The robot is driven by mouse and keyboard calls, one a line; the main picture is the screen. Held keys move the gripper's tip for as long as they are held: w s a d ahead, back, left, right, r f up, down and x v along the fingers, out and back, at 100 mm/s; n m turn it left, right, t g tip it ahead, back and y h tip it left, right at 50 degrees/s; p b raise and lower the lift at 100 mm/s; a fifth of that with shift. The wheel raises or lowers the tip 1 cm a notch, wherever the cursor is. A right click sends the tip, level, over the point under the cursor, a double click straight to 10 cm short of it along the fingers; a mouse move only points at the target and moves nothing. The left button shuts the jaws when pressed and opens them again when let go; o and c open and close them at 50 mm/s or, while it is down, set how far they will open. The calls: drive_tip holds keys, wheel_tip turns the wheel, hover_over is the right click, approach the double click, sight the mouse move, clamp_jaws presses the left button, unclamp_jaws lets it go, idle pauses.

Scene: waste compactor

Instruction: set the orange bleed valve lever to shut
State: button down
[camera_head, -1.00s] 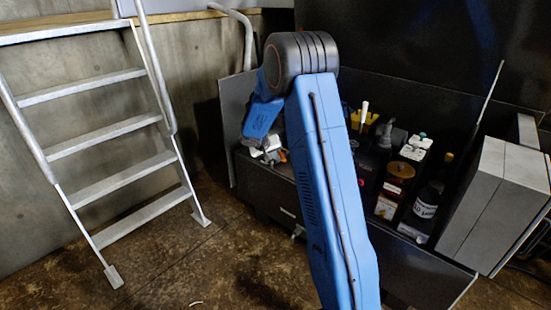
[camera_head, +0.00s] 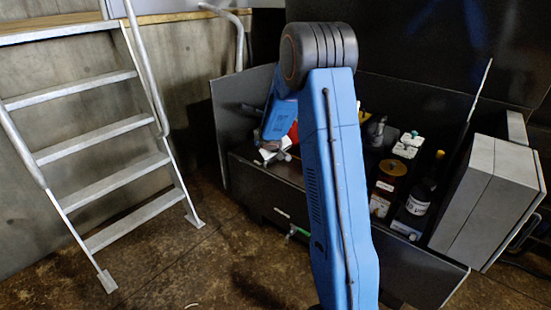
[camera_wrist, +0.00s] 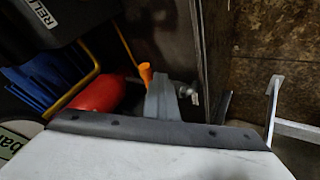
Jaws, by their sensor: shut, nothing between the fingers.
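An orange piece (camera_wrist: 146,73), which looks like the bleed valve lever, shows in the wrist view just left of my gripper's fingertips. Only its upper end shows, and I cannot tell whether the fingers touch it or which setting it is at. A small metal fitting (camera_wrist: 187,91) is just right of the fingers. My gripper (camera_wrist: 161,84) is shut and empty. In the head view my gripper (camera_head: 272,154) is low at the left end of the dark bin, partly behind my blue arm. The lever cannot be made out there.
A red cylinder (camera_wrist: 98,93) lies left of the fingers in the wrist view, near a yellow bent rod (camera_wrist: 82,88). The dark bin (camera_head: 262,183) holds bottles and boxes at right. A metal step ladder (camera_head: 112,175) stands left, with open floor before it.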

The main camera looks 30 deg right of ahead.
drive_tip(key=shift+s+d, duration=0.1)
drive_tip(key=shift+d, duration=0.65)
